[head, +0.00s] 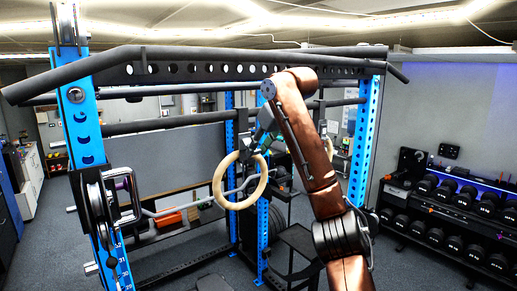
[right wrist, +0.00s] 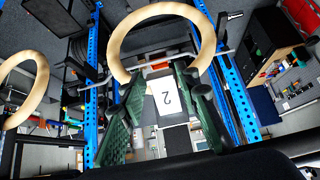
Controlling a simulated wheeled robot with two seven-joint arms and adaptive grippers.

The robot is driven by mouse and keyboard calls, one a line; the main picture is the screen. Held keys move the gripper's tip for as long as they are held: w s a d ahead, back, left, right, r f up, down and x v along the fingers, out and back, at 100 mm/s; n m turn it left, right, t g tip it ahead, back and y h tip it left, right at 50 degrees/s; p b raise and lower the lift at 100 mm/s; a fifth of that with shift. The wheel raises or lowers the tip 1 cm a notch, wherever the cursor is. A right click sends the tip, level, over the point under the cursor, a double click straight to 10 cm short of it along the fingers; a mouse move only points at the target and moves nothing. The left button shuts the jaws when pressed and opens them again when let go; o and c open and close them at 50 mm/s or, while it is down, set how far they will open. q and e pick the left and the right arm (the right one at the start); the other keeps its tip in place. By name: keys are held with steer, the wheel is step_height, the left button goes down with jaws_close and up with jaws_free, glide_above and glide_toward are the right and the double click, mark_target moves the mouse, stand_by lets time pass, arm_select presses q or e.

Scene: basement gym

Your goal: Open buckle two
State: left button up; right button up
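My right gripper (head: 258,144) is raised in front of the rack, at the upper right of a pale wooden ring (head: 240,181). In the right wrist view its two green fingers (right wrist: 161,82) stand apart, with a white tag marked 2 (right wrist: 167,98) showing in the gap between them. The wooden ring (right wrist: 166,14) arches around the fingertips there; I cannot tell whether they touch. A second ring (right wrist: 22,84) shows at the left edge of that view. No buckle is clearly discernible, and any strap near the fingers is hidden or too small. My left gripper is out of view.
A blue upright (head: 88,150) and black crossbars (head: 245,68) of the rack stand close around the arm. A barbell (head: 190,207) lies behind the ring. A dumbbell rack (head: 450,215) stands at the right. Some grey floor is clear at the lower right.

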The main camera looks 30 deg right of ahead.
steer(key=shift+o, duration=1.4)
steer(key=shift+r, duration=0.15)
steer(key=v, duration=1.2)
